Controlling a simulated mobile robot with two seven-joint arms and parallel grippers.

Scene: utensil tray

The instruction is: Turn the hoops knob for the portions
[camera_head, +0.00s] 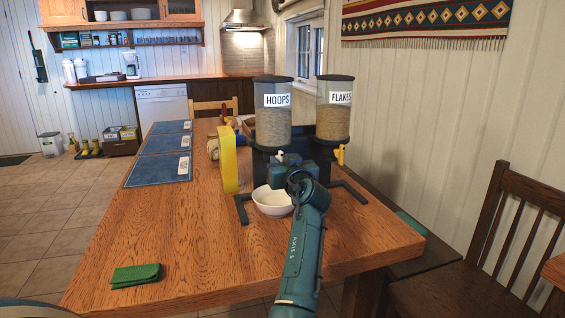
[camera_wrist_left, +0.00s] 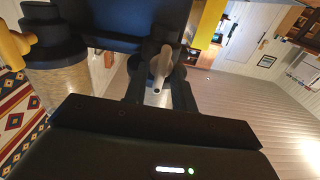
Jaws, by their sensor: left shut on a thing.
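The dispenser stands on the wooden table with two clear canisters. The one labelled HOOPS (camera_head: 272,115) is on the left and the one labelled FLAKES (camera_head: 334,110) on the right. My left gripper (camera_head: 292,162) is at the front of the dispenser, below the HOOPS canister. In the left wrist view its fingers (camera_wrist_left: 160,88) are shut on a pale knob, the hoops knob (camera_wrist_left: 163,60). The flakes knob (camera_head: 340,154) is yellow and free. A white bowl (camera_head: 270,204) sits below the HOOPS side, partly hidden by my arm. My right gripper is not in view.
A yellow box (camera_head: 229,163) stands upright left of the dispenser. Blue placemats (camera_head: 158,167) lie along the table's left edge, and a folded green cloth (camera_head: 136,275) lies at the front left. The dispenser's dark feet (camera_head: 241,210) flank the bowl. The front-left tabletop is mostly clear.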

